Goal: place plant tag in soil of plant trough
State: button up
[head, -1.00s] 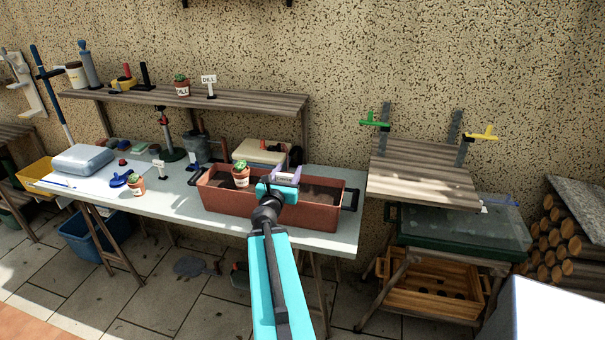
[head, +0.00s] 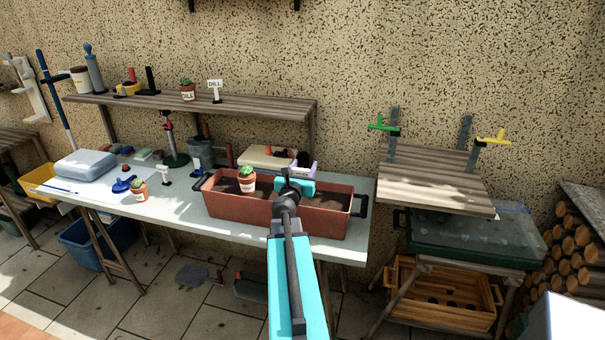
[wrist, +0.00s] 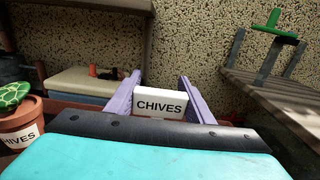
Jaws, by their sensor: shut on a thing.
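The plant trough (head: 237,206) is a long terracotta-red box with dark soil, standing on the table. A small potted plant (head: 246,182) stands in its left half; its pot, labelled CHIVES, also shows at the left of the wrist view (wrist: 18,130). My gripper (wrist: 160,100) has purple fingers either side of a white plant tag (wrist: 160,105) reading CHIVES and is shut on it. In the head view my gripper (head: 300,170) is over the trough, right of the potted plant. The tag's lower part is hidden, so I cannot tell whether it touches soil.
A shelf (head: 260,106) above the table's back holds a DILL pot (head: 187,92) and DILL tag (head: 215,86). Another pot (head: 139,190) and tag (head: 166,173) stand left of the trough. A slatted wooden stand (head: 430,175) is at right.

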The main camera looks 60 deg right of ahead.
jog(key=shift+x, duration=0.95)
jog(key=shift+f, duration=0.1)
jog(key=shift+s+d+f+b, duration=0.1)
jog(key=shift+s+f+b, duration=0.1)
jog(key=shift+f+b, duration=1.2)
jog(key=shift+w+f, duration=0.1)
jog(key=shift+f, duration=0.25)
jog(key=shift+f, duration=0.2)
jog(key=o, duration=1)
jog(key=shift+r, duration=0.25)
